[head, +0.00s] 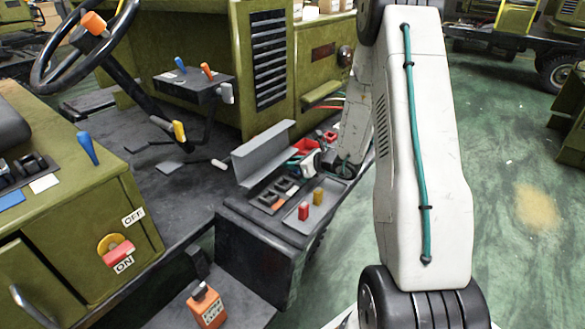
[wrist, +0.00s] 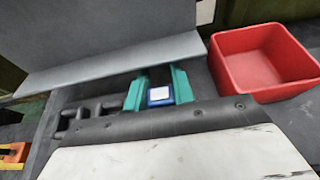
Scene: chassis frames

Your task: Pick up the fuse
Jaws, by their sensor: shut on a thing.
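A blue fuse with a white label (wrist: 160,95) sits between the teal fingers of my gripper (wrist: 158,88) in the wrist view. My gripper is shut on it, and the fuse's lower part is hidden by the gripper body. A row of dark fuse slots (wrist: 90,113) lies just left of the fingers. In the head view my gripper (head: 309,165) is low over the fuse box (head: 284,187), just beyond the slots. The fuse cannot be made out there.
A raised grey lid (head: 264,153) stands behind the slots; it also fills the upper left of the wrist view (wrist: 100,50). A red bin (wrist: 262,62) is right of the fingers. A grey tray (head: 325,208) holds a red and a yellow piece in front.

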